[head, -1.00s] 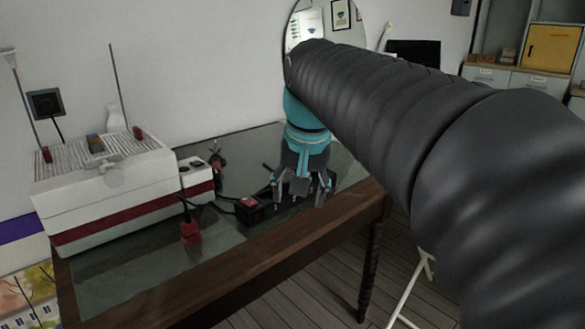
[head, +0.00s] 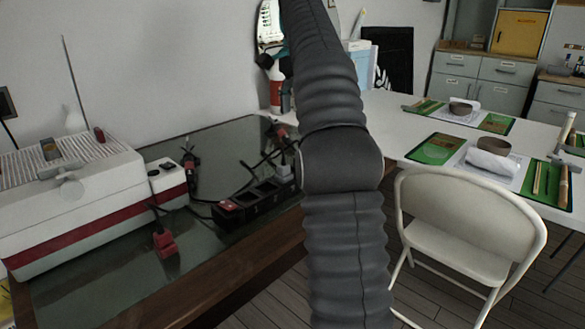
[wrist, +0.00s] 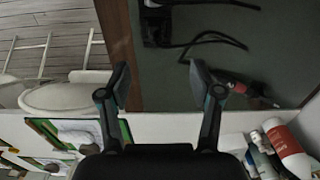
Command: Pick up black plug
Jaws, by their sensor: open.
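A black power strip (head: 258,205) with a red switch lies on the dark glass-topped table. A black plug with a red part (head: 190,165) stands near the sewing machine's right end. A red plug (head: 165,243) lies nearer the front edge. Another reddish plug (head: 281,132) with black cable lies behind the strip. In the wrist view, my gripper (wrist: 163,82) is open and empty. The strip's end (wrist: 156,28) and black cable are beyond it, and a red-and-black plug (wrist: 240,88) is right of the right finger. In the head view my arm hides the fingers.
A red-and-white bottle (wrist: 285,145) stands close by in the wrist view.

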